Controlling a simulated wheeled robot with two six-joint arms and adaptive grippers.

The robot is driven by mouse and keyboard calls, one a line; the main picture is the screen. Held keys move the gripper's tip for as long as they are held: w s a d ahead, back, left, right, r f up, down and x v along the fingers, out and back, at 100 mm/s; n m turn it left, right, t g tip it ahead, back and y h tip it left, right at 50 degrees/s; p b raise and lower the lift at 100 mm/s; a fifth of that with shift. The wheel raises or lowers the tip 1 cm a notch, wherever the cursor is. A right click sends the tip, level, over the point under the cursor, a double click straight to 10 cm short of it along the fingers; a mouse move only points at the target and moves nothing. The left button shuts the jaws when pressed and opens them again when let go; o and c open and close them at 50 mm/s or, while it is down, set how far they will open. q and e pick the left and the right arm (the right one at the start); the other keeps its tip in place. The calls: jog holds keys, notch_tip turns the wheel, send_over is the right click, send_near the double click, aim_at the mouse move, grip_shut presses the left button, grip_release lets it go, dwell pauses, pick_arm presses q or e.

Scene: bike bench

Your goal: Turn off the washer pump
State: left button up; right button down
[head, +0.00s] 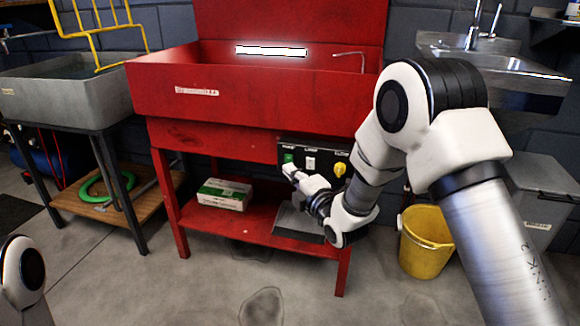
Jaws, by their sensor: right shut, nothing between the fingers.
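The red parts washer (255,92) stands in the middle of the head view. On its front, at the right, is a black control panel (300,150) with a green switch at the left (289,158), a white switch (310,163) in the middle and a yellow knob (340,169) at the right. My right gripper (289,170) is shut and empty, its tip just below the green switch. I cannot tell whether it touches the switch or which way the switch is set. Only a piece of my left arm shows at the lower left; its gripper is out of view.
A white and green box (221,194) lies on the washer's lower shelf (255,228). A yellow bucket (426,241) stands on the floor at the right. A grey sink (60,103) is at the left and a steel basin (500,70) at the back right. The floor in front is clear.

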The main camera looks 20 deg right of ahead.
jog(key=p+v, duration=0.1)
jog(key=v, duration=0.5)
jog(key=shift+s+d+p, duration=0.25)
jog(key=shift+s+p, duration=0.05)
jog(key=shift+s, duration=0.05)
jog(key=shift+f, duration=0.1)
jog(key=s+f+m+g+h, duration=0.15)
jog(key=s+f+g, duration=0.35)
jog(key=f, duration=0.8)
jog(key=s+f+m+g, duration=0.25)
jog(key=s+f, duration=0.55)
jog(key=f, duration=0.4)
jog(key=s+d+f+m+g+h, duration=0.1)
jog(key=s+f+m+g, duration=0.4)
jog(key=s+m, duration=0.5)
jog(key=s+d+f+m+g+h, duration=0.1)
jog(key=s+f+m+g, duration=0.45)
jog(key=s, duration=0.75)
notch_tip(320, 180, up, 37)
jog(key=m+p, duration=0.1)
jog(key=p, duration=3.5)
jog(key=shift+m+p, duration=0.35)
